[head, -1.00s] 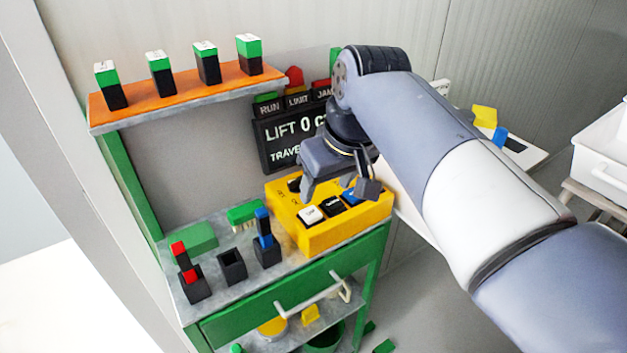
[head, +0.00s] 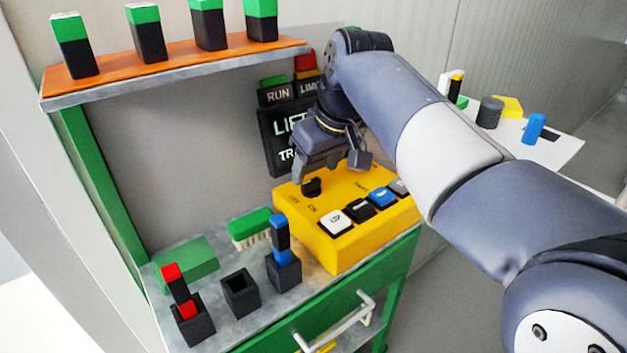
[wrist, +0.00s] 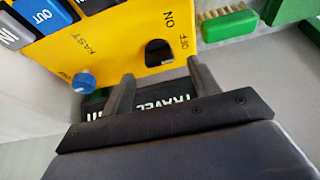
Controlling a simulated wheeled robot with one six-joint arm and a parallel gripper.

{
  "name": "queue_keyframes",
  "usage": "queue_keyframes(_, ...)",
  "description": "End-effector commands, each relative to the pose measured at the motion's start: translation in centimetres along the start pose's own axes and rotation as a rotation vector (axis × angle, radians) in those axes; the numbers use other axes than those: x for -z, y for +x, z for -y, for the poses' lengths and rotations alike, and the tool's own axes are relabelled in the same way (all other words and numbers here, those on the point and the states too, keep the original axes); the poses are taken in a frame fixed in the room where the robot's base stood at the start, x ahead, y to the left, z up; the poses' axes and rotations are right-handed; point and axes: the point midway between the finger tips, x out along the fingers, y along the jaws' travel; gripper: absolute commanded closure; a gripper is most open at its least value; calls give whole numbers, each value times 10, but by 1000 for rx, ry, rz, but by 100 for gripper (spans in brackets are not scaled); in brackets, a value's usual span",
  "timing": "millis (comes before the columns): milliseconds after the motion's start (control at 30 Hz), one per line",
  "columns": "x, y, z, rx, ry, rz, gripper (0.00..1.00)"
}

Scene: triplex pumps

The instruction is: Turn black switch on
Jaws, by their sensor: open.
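The black switch (head: 312,187) sits on top of the yellow control box (head: 345,250), near the back left corner, beside the printed OFF and ON labels. In the wrist view the black switch (wrist: 159,52) is nearer the OFF label than the ON label. My gripper (head: 332,168) is open and empty, pointing down just behind and above the switch. In the wrist view my gripper (wrist: 160,74) has its two fingers spread, with the switch just beyond the gap between them. I cannot tell whether either finger touches it.
The box also has a white button (head: 336,222), a black button (head: 360,210), a blue button (head: 383,197) and a blue knob (wrist: 84,83). A dark sign (head: 285,135) stands close behind my gripper. A green brush (head: 250,228) lies left of the box. An orange shelf (head: 180,75) hangs above.

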Motion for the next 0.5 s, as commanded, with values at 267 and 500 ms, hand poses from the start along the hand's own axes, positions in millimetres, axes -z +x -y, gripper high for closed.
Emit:
queue_keyframes(267,0,30,0,0,0,1,42)
queue_keyframes(500,0,32,0,0,0,1,42)
